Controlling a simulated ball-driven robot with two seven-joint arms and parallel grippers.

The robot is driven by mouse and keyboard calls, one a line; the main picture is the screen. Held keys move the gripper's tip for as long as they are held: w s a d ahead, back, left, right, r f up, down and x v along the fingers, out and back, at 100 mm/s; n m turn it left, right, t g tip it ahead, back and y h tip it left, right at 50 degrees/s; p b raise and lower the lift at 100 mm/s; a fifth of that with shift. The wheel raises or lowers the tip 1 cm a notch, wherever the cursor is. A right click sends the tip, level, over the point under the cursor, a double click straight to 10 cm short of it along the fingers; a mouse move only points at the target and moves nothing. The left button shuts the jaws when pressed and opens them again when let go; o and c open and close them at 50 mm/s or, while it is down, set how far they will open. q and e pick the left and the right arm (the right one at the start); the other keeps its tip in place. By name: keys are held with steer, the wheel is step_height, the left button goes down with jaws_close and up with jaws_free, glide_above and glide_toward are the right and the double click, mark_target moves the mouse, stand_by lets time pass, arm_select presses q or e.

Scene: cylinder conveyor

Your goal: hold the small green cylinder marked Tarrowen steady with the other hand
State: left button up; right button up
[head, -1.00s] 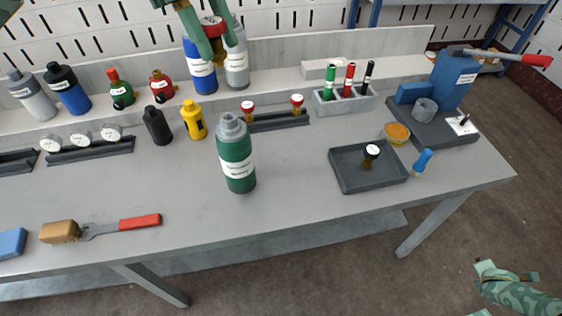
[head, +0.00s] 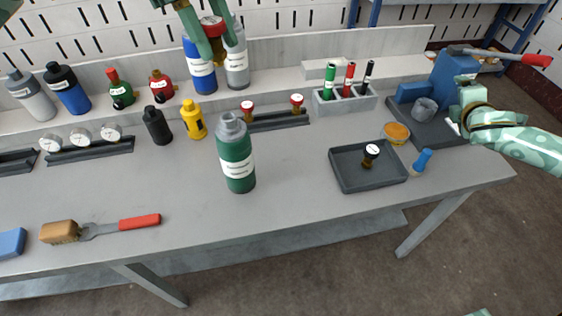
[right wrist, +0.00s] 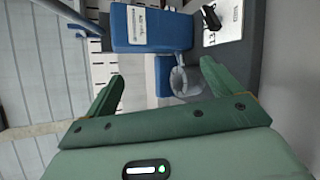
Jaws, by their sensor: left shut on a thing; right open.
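A green cylinder (head: 236,160) with a grey top and a white label stands upright on the middle of the bench. A smaller green cylinder (head: 120,93) with a red top stands on the back ledge at left. Their labels are too small to read for sure. My left gripper (head: 212,42) is at the top, shut on a red-and-brass gauge piece (head: 213,26), in front of the blue and grey cylinders. My right gripper (head: 465,112) is beside the blue press at right, away from both green cylinders. In the right wrist view its fingers (right wrist: 168,88) are apart and empty.
A blue press (head: 455,75) with a red-tipped lever and a grey ring (head: 424,110) stands at back right. A dark tray (head: 367,185) holds a gauge. A wire brush (head: 90,232) lies at front left. The bench around the middle green cylinder is largely clear.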

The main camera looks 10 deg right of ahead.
steer(key=w+a+m+t+y, duration=0.1)
steer(key=w+a+m+y, duration=0.2)
steer(key=a, duration=1)
steer(key=m+g+y, duration=0.4)
steer(key=y, duration=1)
glide_toward(237, 157)
step_height(237, 157, down, 4)
steer(key=w, duration=0.2)
steer(key=x, duration=1.1)
steer(key=shift+w+d, duration=0.2)
steer(key=shift+w, duration=0.3)
